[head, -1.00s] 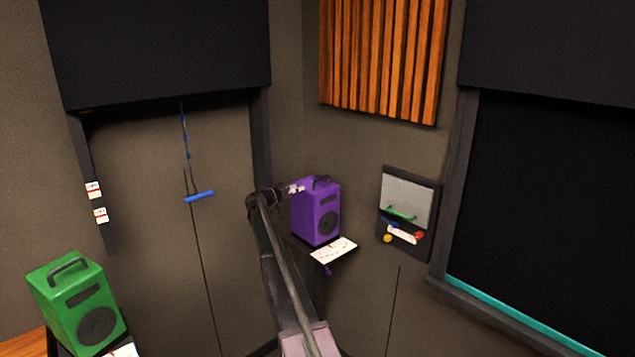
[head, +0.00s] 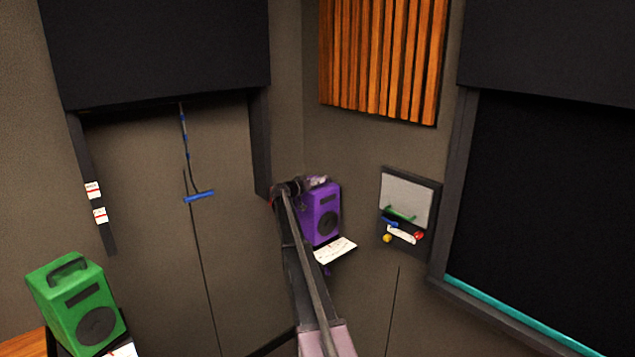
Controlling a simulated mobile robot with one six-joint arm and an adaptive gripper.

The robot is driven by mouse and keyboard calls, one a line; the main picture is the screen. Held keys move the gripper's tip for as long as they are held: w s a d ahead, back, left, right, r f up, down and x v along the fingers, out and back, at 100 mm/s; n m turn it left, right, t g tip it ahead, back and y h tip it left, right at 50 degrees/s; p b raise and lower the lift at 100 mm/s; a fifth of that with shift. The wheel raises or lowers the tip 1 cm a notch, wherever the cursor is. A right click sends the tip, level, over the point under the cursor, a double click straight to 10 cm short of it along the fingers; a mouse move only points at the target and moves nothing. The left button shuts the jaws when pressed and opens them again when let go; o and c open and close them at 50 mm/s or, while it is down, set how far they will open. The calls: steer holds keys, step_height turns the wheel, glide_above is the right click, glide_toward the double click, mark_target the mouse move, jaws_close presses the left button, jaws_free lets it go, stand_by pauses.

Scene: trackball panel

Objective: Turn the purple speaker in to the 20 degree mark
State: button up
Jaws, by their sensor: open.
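The purple speaker (head: 322,222) stands upright on a small dark stand in the corner, its front with a round dark cone turned toward the lower right. A white scale card (head: 336,250) sticks out in front of it; its marks are too small to read. My gripper (head: 316,182) is at the top of the speaker, in front of its handle, and hides the handle and the speaker's upper left. The gripper is open; its fingers are small and blurred, and I cannot tell whether they touch the speaker.
A green speaker (head: 78,303) stands at the lower left with its own card. A blue pull handle (head: 199,196) hangs on a cord at left. A wall panel (head: 408,210) with a green handle and coloured knobs is right of the purple speaker. Wooden slats (head: 383,58) hang above.

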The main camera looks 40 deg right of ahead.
jaws_close()
